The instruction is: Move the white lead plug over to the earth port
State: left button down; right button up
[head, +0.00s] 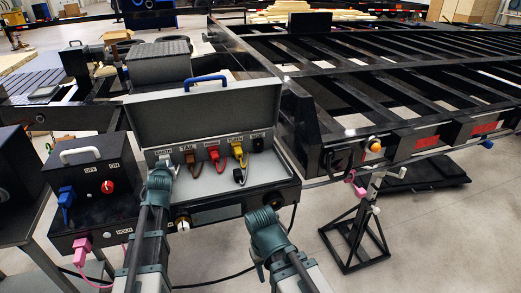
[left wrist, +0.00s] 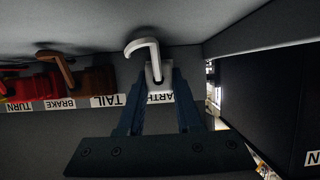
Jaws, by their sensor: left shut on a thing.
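The white lead plug (left wrist: 153,72) is between the fingers of my left gripper (left wrist: 156,90), with its white bent lead (left wrist: 143,46) rising above it. My left gripper is shut on the plug right at the EARTH label (left wrist: 162,97), which it partly covers. Whether the plug is seated in the earth port cannot be told, since the fingers hide the port. In the head view my left gripper (head: 160,172) is inside the open grey case (head: 225,110), below the EARTH label at its left end. My right gripper (head: 264,218) is in front of the case, apart from it; its fingertips are unclear.
Beside EARTH are a brown plug (head: 191,160), a red plug (head: 214,155) and a yellow plug (head: 238,152). A black plug (head: 239,176) hangs lower right. A black box with a red knob (head: 107,187) stands left. The trailer frame (head: 300,110) is behind and right.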

pick_arm(q)
jog(key=shift+w, duration=0.15)
jog(key=c, duration=0.5)
grip_release()
